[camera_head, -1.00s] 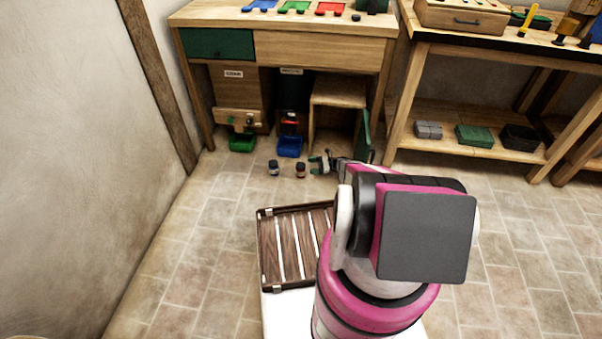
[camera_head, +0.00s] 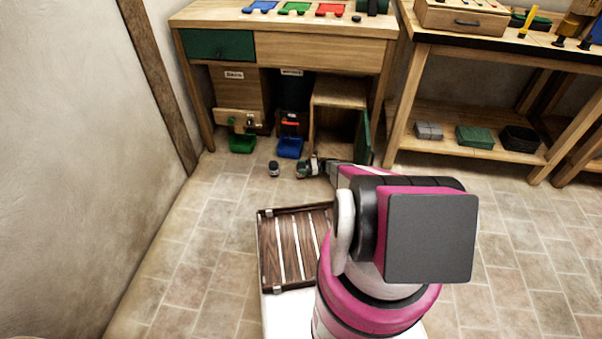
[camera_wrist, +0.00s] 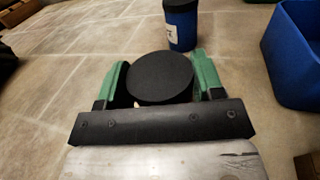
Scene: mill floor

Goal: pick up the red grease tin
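The red grease tin shows in the wrist view as a round black lid (camera_wrist: 160,77). It stands upright on the floor, and its red side is mostly hidden. My gripper (camera_wrist: 161,75) has one green finger on each side of the tin. The fingers look open, close beside the lid, with no clear grip seen. In the head view my gripper (camera_head: 308,168) is low at the floor, in front of the bench, and largely covers the tin. A blue tin with a dark lid (camera_wrist: 181,25) stands just beyond; it also shows in the head view (camera_head: 273,169).
A blue bin (camera_head: 290,148) and a green bin (camera_head: 241,144) sit under the bench (camera_head: 320,50). The blue bin is near on the right in the wrist view (camera_wrist: 290,60). An open green cabinet door (camera_head: 363,138) is close to my arm. A slatted wooden tray (camera_head: 283,262) is nearer.

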